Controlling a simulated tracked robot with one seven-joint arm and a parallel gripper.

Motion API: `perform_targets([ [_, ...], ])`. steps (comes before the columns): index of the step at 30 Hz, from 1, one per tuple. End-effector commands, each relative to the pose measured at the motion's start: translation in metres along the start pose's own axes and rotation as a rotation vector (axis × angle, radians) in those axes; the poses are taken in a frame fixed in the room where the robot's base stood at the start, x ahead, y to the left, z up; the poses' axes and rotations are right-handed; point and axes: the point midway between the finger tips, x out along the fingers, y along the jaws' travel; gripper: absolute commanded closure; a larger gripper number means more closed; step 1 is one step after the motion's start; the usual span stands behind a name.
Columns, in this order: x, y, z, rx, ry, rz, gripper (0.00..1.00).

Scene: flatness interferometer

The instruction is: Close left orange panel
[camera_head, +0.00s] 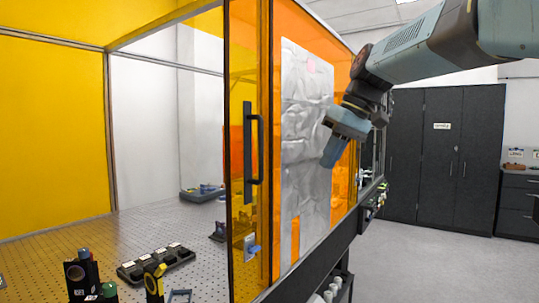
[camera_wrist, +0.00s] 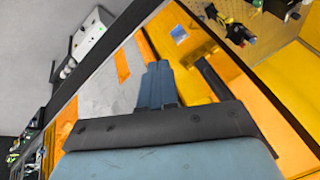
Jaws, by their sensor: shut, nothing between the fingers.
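The orange panel (camera_head: 237,215) is a tall, see-through sheet at the near side of the enclosure, with a wide opening to its left. A black vertical bar handle (camera_head: 252,143) is fixed on it, with a small white and blue piece (camera_head: 250,247) below. My gripper (camera_head: 328,162) is shut and empty, to the right of the handle, in front of a silver crinkled sheet. In the wrist view my gripper (camera_wrist: 157,68) has its fingers together, and the dark handle (camera_wrist: 212,78) lies to their right, apart from them. Whether the fingertips touch the surface cannot be told.
The silver sheet (camera_head: 303,120) covers part of the orange wall right of the handle. Inside the enclosure, a perforated table (camera_head: 130,232) carries tools and a black tray (camera_head: 157,263). Dark cabinets (camera_head: 430,150) stand beyond clear floor (camera_head: 420,255) at right.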

Motion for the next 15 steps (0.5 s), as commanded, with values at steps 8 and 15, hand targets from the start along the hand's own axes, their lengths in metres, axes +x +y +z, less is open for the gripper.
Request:
perform_targets([
  [8, -0.026, -0.003, -0.088, -0.203, -0.027, -0.199, 1.00],
  [15, -0.037, -0.004, -0.124, -0.322, -0.029, -0.297, 1.00],
])
